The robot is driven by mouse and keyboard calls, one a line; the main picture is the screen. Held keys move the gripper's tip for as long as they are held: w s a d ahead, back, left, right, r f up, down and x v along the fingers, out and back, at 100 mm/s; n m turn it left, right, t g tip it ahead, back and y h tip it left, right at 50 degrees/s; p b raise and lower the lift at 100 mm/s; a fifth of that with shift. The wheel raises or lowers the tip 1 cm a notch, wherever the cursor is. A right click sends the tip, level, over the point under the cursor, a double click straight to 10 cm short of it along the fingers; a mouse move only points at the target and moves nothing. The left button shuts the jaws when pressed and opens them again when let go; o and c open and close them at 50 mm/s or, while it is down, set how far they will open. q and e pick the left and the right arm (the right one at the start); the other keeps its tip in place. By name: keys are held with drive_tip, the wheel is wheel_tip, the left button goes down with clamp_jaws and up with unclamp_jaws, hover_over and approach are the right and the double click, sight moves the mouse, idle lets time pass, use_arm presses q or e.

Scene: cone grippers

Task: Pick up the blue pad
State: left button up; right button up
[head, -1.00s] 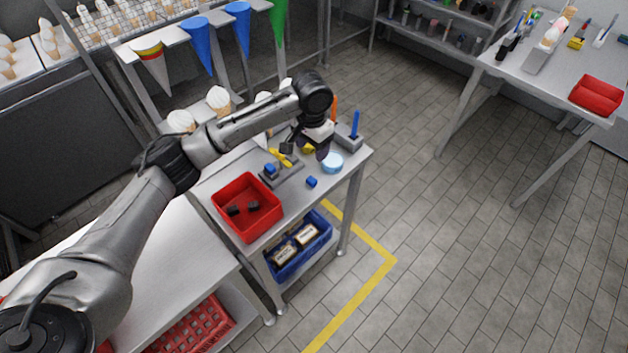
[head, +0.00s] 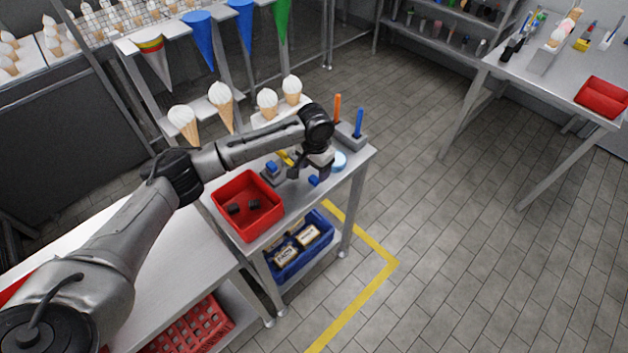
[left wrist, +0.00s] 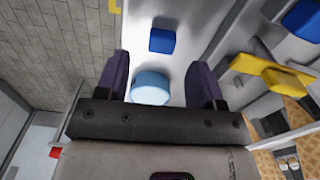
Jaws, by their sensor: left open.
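A small blue pad (head: 314,180) lies loose on the steel table, near its right edge. In the left wrist view the blue pad (left wrist: 162,40) lies just beyond the fingertips, roughly centred between them. A second blue pad (head: 271,166) sits on a grey block to the left; it also shows at the top right of the left wrist view (left wrist: 303,20). My left gripper (left wrist: 160,72) is open and empty, its two purple fingers apart. In the head view my left gripper (head: 321,172) hangs low over the table beside the loose pad, partly hidden by its own wrist.
A light blue round piece (head: 339,160) stands close by and shows between the fingers. A yellow part (left wrist: 268,72) is at the right. A red bin (head: 247,204) with dark pieces stands left. A holder with orange and blue sticks (head: 359,122) is behind.

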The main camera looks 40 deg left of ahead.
sight(315, 177)
use_arm(q)
wheel_tip(315, 177, down, 4)
drive_tip(key=shift+w+a+b, duration=0.1)
drive_tip(key=shift+b, duration=0.3)
drive_tip(key=c, duration=1)
drive_tip(key=shift+r, duration=0.1)
drive_tip(key=shift+r, duration=0.5)
drive_tip(key=r, duration=0.1)
drive_tip(key=r+p, duration=0.1)
drive_tip(key=r, duration=0.1)
drive_tip(key=shift+d+r, duration=0.25)
drive_tip(key=shift+d, duration=0.1)
drive_tip(key=d+r+p, duration=0.9)
drive_tip(key=d+r, duration=0.2)
drive_tip(key=shift+w+r, duration=0.2)
drive_tip(key=shift+w, duration=0.15)
